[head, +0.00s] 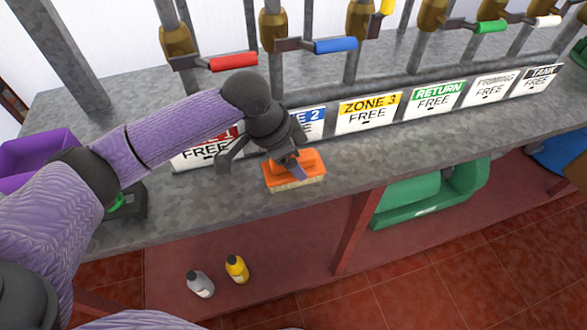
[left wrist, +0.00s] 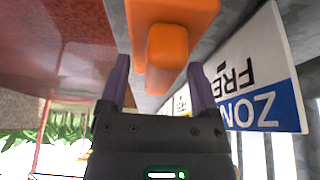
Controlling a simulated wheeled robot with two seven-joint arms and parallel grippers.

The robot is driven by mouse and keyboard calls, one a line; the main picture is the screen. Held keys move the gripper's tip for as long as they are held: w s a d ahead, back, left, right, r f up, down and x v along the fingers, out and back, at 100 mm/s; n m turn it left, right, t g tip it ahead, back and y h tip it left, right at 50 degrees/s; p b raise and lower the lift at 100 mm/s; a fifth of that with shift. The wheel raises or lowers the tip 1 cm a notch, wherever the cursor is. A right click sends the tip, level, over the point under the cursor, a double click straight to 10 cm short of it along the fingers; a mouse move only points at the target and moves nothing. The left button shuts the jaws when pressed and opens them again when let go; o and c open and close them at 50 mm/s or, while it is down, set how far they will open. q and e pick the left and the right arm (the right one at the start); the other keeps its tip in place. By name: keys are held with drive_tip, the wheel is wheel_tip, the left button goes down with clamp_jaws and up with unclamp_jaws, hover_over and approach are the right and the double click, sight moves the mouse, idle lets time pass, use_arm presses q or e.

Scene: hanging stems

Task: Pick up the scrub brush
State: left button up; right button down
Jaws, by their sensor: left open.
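The orange scrub brush (head: 314,165) with pale bristles rests bristles-down on the grey metal counter (head: 350,180), near its front edge. My left gripper (head: 297,164) is at the brush, coming from above and behind, and hides part of its top. In the left wrist view the two fingers of the left gripper (left wrist: 163,78) are spread apart. The brush's raised orange handle (left wrist: 167,55) lies between and just beyond the fingertips. I cannot tell whether the fingers touch it. My right gripper is in neither view.
Sign plates, including ZONE 3 (head: 368,112), stand close behind the brush. Pipes with red (head: 233,62) and blue (head: 335,45) lever handles rise behind them. A purple bin (head: 38,155) is at left. Bottles (head: 201,284) and a green container (head: 410,203) sit below.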

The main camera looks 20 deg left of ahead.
use_arm(q)
drive_tip(key=c, duration=1)
clamp_jaws()
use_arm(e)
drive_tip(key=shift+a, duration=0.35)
use_arm(q)
drive_tip(key=shift+r, duration=0.1)
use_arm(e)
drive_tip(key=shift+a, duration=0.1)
